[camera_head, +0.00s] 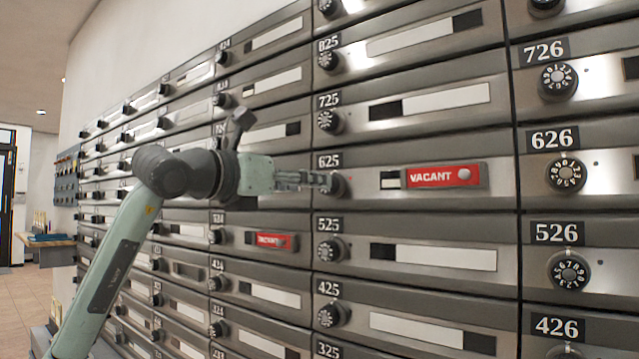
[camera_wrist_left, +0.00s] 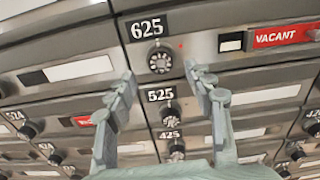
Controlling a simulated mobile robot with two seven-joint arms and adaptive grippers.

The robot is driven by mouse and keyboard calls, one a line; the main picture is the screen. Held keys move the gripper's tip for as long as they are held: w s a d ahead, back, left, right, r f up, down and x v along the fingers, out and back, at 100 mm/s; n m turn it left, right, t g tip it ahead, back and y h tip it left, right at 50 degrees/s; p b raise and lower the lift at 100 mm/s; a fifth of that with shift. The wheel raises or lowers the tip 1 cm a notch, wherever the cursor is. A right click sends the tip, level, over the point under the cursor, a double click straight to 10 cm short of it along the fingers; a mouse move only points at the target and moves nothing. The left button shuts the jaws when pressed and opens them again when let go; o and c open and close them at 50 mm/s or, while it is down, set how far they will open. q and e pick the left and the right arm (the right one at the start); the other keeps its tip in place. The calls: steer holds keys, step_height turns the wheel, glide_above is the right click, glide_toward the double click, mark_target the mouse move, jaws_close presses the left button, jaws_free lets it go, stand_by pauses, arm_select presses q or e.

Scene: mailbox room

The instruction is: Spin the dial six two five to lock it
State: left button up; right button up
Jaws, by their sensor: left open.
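My right gripper is not in view.
Dial 725 (camera_head: 331,121) is above and dial 525 (camera_head: 331,249) below, close to the gripper. Dial 626 (camera_head: 566,174) is to the right. Another red tag (camera_head: 268,240) is lower left. A wooden counter (camera_head: 50,241) stands far left, by open floor.

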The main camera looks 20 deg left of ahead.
arm_select(q)
steer(key=x, duration=0.4)
steer(key=shift+w+d+p, duration=0.15)
steer(key=shift+w+p, duration=0.15)
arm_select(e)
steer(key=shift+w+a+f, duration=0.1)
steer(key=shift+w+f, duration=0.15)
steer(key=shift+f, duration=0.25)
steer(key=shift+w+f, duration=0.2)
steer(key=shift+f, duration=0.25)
arm_select(q)
steer(key=shift+c, duration=0.3)
steer(key=c, duration=1.1)
steer(key=shift+m, duration=0.3)
